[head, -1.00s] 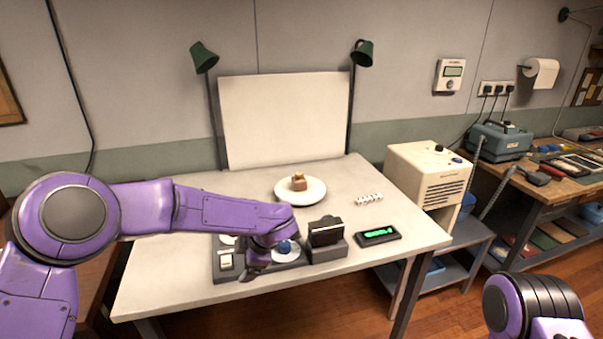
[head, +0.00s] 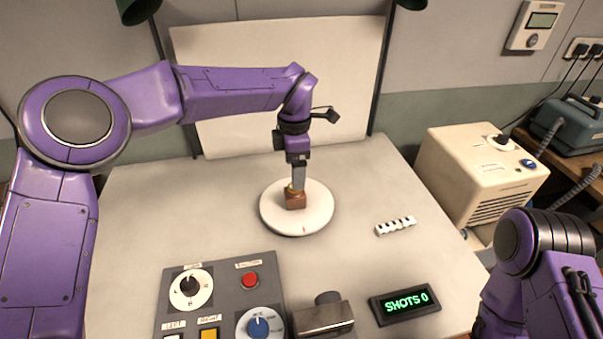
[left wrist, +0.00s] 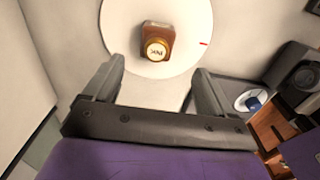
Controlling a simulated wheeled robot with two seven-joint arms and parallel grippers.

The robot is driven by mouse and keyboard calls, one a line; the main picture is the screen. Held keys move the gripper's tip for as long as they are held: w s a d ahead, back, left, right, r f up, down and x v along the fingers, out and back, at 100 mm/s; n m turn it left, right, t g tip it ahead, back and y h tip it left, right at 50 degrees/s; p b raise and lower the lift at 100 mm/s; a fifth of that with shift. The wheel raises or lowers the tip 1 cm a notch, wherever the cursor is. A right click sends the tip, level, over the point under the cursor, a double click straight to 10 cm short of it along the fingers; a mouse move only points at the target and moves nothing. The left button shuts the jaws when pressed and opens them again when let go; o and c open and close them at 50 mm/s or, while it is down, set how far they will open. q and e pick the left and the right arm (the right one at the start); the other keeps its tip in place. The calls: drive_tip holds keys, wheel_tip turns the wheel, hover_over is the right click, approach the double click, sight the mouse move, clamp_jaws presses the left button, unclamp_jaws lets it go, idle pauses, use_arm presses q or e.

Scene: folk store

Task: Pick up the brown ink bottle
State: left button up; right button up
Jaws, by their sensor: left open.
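The brown ink bottle (head: 295,201) stands on a white round plate (head: 320,214) on the table. In the left wrist view the bottle (left wrist: 157,34) shows its gold cap marked INK, and the plate (left wrist: 118,25) lies behind it. My left gripper (head: 297,182) points down at the bottle from above and is open. In the left wrist view its fingertips (left wrist: 159,68) are spread wider than the bottle, which appears just ahead of the gap between them. In the head view the fingers hide part of the bottle's top. My right gripper is out of view.
A grey control panel (head: 222,287) with knobs and buttons lies at the front. Beside it are a dark device (head: 324,315) and a green display (head: 405,306) reading SHOTS 0. A white notched strip (head: 395,227) lies right of the plate. A white backboard (head: 350,80) stands behind.

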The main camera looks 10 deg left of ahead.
sight(295, 194)
use_arm(q)
drive_tip(key=shift+w+d+f, duration=0.1)
drive_tip(key=shift+w+f, duration=0.45)
drive_tip(key=shift+f, duration=0.1)
drive_tip(key=shift+s+f+p, duration=0.2)
drive_tip(key=shift+f+p, duration=0.05)
drive_tip(key=shift+f, duration=0.4)
drive_tip(key=shift+s+f+p, duration=0.2)
drive_tip(key=shift+f, duration=0.75)
drive_tip(key=f+p, duration=0.1)
drive_tip(key=f, duration=0.1)
drive_tip(key=f+p, duration=0.1)
drive_tip(key=f, duration=0.2)
drive_tip(key=shift+w+a+f, duration=0.15)
drive_tip(key=shift+a+f, duration=0.05)
drive_tip(key=shift+f, duration=0.05)
drive_tip(key=c, duration=1.1)
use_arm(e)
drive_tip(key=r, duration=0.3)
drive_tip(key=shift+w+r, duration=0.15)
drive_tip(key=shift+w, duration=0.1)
